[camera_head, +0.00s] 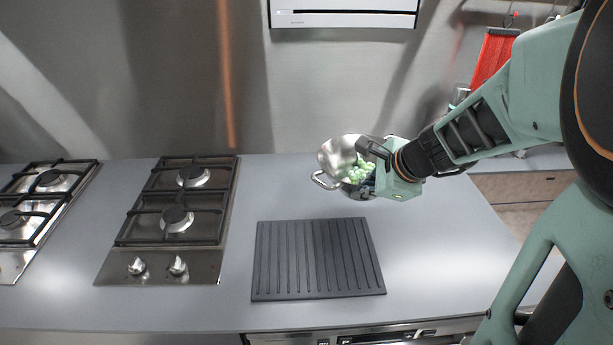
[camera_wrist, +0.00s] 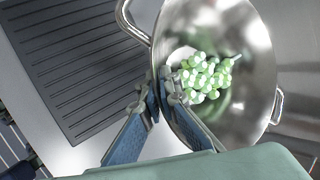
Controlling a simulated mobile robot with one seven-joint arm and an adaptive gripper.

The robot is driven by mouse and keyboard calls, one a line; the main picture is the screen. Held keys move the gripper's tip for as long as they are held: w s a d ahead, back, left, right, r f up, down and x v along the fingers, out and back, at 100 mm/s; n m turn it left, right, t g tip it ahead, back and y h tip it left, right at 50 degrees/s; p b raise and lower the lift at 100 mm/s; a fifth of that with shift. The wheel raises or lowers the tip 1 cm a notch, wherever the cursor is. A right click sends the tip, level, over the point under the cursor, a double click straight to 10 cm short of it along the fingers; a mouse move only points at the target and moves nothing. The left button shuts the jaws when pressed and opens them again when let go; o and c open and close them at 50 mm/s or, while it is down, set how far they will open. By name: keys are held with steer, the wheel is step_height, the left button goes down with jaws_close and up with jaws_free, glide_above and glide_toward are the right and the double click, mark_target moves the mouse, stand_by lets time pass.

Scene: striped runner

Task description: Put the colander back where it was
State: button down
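The colander (camera_head: 334,154) is a shiny steel bowl with loop handles, at the back of the counter, right of centre in the head view. A bunch of green grapes lies inside it, clear in the wrist view (camera_wrist: 204,78). My gripper (camera_head: 371,165) is at the colander's right side in the head view. In the wrist view my gripper (camera_wrist: 160,84) has its blue-grey fingers close together on the rim, one outside the bowl and one inside. The colander (camera_wrist: 246,50) looks tilted. I cannot tell whether its base touches the counter.
A dark grooved mat (camera_head: 318,260) lies on the grey counter in front of the colander. A gas hob (camera_head: 177,220) is to the left, with another (camera_head: 45,190) beyond it. Bare counter (camera_head: 430,240) lies right of the mat. A red item (camera_head: 494,55) hangs at the back right.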

steer(key=s+d+r+n+g+y, duration=0.1)
steer(key=s+d+n+g, duration=0.15)
steer(key=s+n, duration=0.2)
steer(key=s+d+r+n+g+y+b, duration=0.1)
steer(key=s+d+n+y, duration=0.15)
steer(key=s, duration=0.35)
steer(key=s+d+r+n+g+y, duration=0.1)
steer(key=s+d+n+g, duration=0.1)
steer(key=s+d+n, duration=0.3)
steer(key=shift+m+t, duration=0.25)
steer(key=shift+m, duration=0.45)
steer(key=shift+w+a+r+x, duration=0.3)
steer(key=shift+w+x, duration=0.35)
steer(key=shift+x, duration=2.55)
steer(key=shift+w+a+r+x, duration=0.3)
steer(key=shift+w+x, duration=0.35)
steer(key=shift+x, duration=2.6)
steer(key=shift+w+a+r+x, duration=0.15)
steer(key=shift+w+r+x, duration=0.4)
steer(key=shift+x, duration=2.65)
steer(key=shift+w+f, duration=0.1)
steer(key=shift+f, duration=0.1)
steer(key=shift+f, duration=0.15)
steer(key=c, duration=2.2)
jaws_free()
steer(key=shift+o, duration=0.2)
